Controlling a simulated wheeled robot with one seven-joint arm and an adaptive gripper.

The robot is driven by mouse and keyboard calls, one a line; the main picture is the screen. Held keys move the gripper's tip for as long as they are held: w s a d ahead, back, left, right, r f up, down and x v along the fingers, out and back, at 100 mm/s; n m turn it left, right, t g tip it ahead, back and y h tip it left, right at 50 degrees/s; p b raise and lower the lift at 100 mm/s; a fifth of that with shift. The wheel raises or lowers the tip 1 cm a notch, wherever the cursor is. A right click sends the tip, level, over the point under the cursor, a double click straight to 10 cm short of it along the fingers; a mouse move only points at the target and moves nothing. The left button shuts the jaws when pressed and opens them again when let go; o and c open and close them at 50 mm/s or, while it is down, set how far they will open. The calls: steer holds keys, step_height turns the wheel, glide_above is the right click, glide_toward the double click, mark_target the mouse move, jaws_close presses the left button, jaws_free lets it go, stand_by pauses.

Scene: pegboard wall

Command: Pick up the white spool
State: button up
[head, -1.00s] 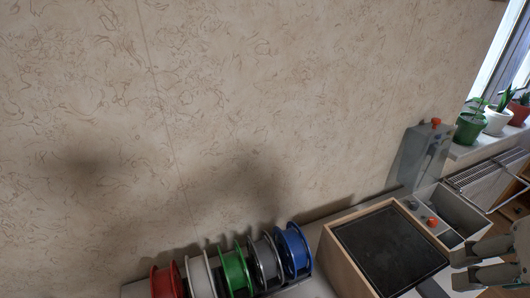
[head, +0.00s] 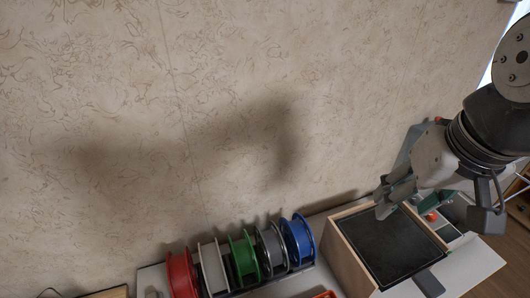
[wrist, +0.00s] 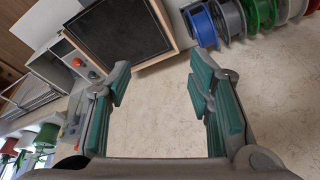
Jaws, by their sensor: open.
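The white spool (head: 213,268) stands in a row of spools at the lower middle of the head view, between a red spool (head: 182,274) and a green spool (head: 243,257). In the wrist view the white spool (wrist: 292,10) is partly visible near the top right, beyond the green one. My gripper (head: 388,202) is at the right in the head view, above the wooden-framed box and well to the right of the white spool. In the wrist view my gripper (wrist: 158,95) has its green-padded fingers spread wide with nothing between them.
A grey spool (head: 271,250) and a blue spool (head: 298,241) complete the row's right end. The wood-framed box with a dark top (head: 345,262) stands right of them. A patterned wall (head: 150,130) rises behind. Potted plants (wrist: 40,140) show in the wrist view.

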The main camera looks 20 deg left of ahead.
steer(key=w+a+f+n+g+p, duration=0.1)
steer(key=w+a+f+n+p, duration=0.1)
steer(key=a, duration=0.8)
steer(key=n+g+p, duration=0.1)
steer(key=n+p, duration=0.2)
steer(key=p, duration=0.2)
glide_toward(211, 259)
steer(key=shift+a+f+h, duration=0.15)
steer(key=shift+f+h, duration=0.1)
steer(key=shift+h, duration=0.05)
steer(key=f, duration=0.7)
steer(key=shift+w+a+f, duration=0.25)
steer(key=shift+w+a, duration=0.05)
steer(key=shift+w, duration=0.1)
steer(key=shift+w+a+f, duration=0.15)
steer(key=shift+f, duration=1.4)
steer(key=shift+w+a+f, duration=0.1)
steer(key=shift+w+f, duration=0.05)
steer(key=shift+f, duration=1.4)
steer(key=shift+c, duration=0.6)
jaws_close()
steer(key=shift+r, duration=0.1)
